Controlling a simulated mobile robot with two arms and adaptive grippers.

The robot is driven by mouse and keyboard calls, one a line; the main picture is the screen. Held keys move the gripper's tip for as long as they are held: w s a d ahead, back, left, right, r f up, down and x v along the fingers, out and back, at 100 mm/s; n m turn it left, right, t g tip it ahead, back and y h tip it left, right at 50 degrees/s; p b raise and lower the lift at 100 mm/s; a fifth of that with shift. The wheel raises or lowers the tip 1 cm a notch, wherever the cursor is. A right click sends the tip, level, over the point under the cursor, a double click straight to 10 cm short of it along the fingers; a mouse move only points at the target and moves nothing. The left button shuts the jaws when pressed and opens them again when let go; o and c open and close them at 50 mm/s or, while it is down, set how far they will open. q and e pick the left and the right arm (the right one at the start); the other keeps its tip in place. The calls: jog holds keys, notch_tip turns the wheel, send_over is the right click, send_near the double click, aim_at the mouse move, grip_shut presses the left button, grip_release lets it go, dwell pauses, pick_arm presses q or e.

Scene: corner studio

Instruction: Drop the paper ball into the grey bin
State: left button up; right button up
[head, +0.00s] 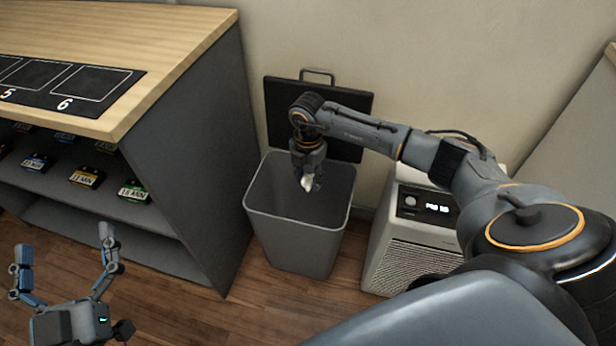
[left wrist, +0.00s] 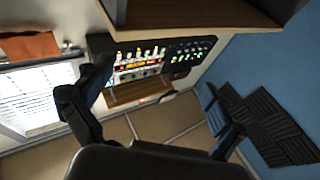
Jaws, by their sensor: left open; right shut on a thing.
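The grey bin (head: 297,240) stands on the wooden floor against the wall, its top open. My right gripper (head: 308,183) is over the bin's opening, pointing down, shut on the white paper ball (head: 307,182). The ball is small in the head view and partly covered by the fingers. It shows against the inside of the bin; its exact height relative to the rim is hard to tell. My left gripper (head: 62,262) is open and empty at the lower left of the head view. Its open fingers also show in the left wrist view (left wrist: 155,118).
A wooden-topped shelf unit (head: 190,45) with small labelled boxes stands left of the bin. A white appliance with a display (head: 410,240) stands close on its right. A dark flat panel with a handle (head: 345,95) leans on the wall behind. Bare floor (head: 190,310) lies in front.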

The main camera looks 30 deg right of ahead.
aim_at(308, 177)
jog(key=shift+f+b, duration=0.75)
jog(key=shift+f, duration=0.15)
pick_arm(q)
jog(key=s+r+t+h, duration=0.1)
jog(key=s+r+t, duration=0.3)
jog(key=r, duration=0.3)
jog(key=shift+t+h, duration=0.4)
jog(key=shift+t, duration=0.1)
pick_arm(e)
jog(key=shift+f, duration=0.1)
pick_arm(q)
jog(key=shift+s, duration=0.1)
pick_arm(e)
jog(key=o, duration=0.8)
jog(key=shift+c, duration=0.2)
notch_tip(308, 177, up, 12)
jog(key=shift+r, duration=0.1)
jog(key=shift+a, duration=0.1)
